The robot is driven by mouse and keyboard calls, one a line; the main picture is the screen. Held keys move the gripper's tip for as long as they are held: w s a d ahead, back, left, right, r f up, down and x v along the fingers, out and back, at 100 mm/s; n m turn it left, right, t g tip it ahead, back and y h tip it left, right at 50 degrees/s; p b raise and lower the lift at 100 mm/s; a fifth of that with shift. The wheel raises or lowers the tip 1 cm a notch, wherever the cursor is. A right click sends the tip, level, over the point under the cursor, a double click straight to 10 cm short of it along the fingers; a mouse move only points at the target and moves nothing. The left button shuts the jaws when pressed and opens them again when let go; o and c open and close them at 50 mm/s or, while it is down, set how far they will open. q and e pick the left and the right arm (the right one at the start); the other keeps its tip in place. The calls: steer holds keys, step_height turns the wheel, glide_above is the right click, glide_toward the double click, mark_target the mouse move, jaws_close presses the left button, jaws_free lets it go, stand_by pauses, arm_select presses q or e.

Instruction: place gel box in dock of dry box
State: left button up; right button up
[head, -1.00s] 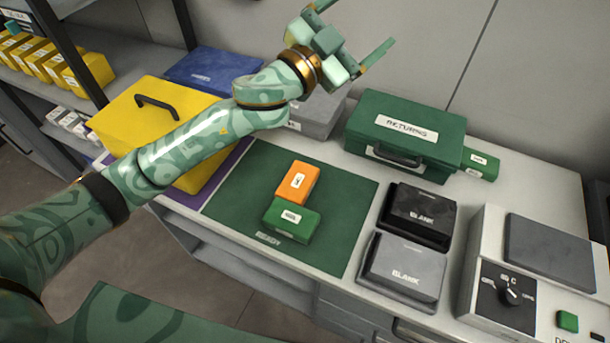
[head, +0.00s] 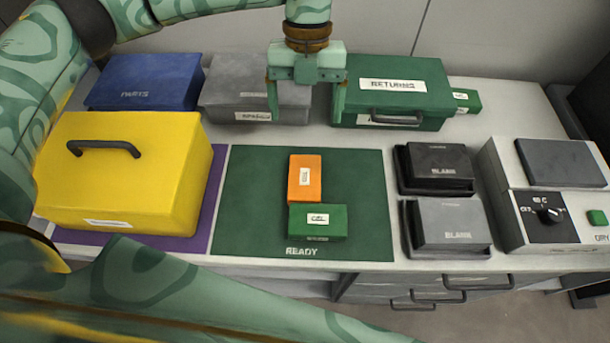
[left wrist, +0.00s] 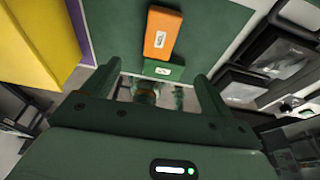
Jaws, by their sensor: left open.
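An orange box (head: 304,178) and a green box (head: 317,222) lie touching on the green READY mat (head: 360,195); their small labels are too blurred to tell which is the gel box. Both show in the left wrist view, the orange one (left wrist: 161,31) and the green one (left wrist: 165,70). A pale unit with a knob (head: 515,235) at the right has a dark-topped section and partly cut-off lettering that seems to begin with DRY; no dock is clearly visible. My left gripper (head: 305,108) is open and empty, fingers down, above the back of the table. My right gripper is not visible.
A yellow case (head: 165,180) stands left of the mat. Blue (head: 145,80) and grey (head: 255,95) boxes stand behind, with a green RETURNS case (head: 390,75) near my gripper. Black (head: 435,165) and grey (head: 450,225) BLANK trays lie right of the mat. The mat's left and right sides are clear.

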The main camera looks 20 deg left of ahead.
arm_select(q)
steer(key=b, duration=0.2)
glide_above(305, 177)
steer(key=w+a, duration=0.1)
steer(key=w, duration=0.1)
step_height(305, 177, down, 9)
steer(key=shift+a+r, duration=0.1)
steer(key=shift+a, duration=0.05)
steer(key=shift+s+d+f, duration=0.2)
steer(key=shift+d+f, duration=0.3)
steer(key=shift+f, duration=0.25)
steer(key=b+x, duration=0.1)
steer(key=x, duration=0.3)
steer(key=shift+a+f, duration=0.1)
steer(key=shift+f, duration=0.15)
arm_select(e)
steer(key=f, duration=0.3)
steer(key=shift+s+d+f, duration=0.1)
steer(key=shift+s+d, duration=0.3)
arm_select(q)
steer(key=shift+s, duration=0.1)
steer(key=c, duration=1.2)
steer(key=shift+c, duration=0.5)
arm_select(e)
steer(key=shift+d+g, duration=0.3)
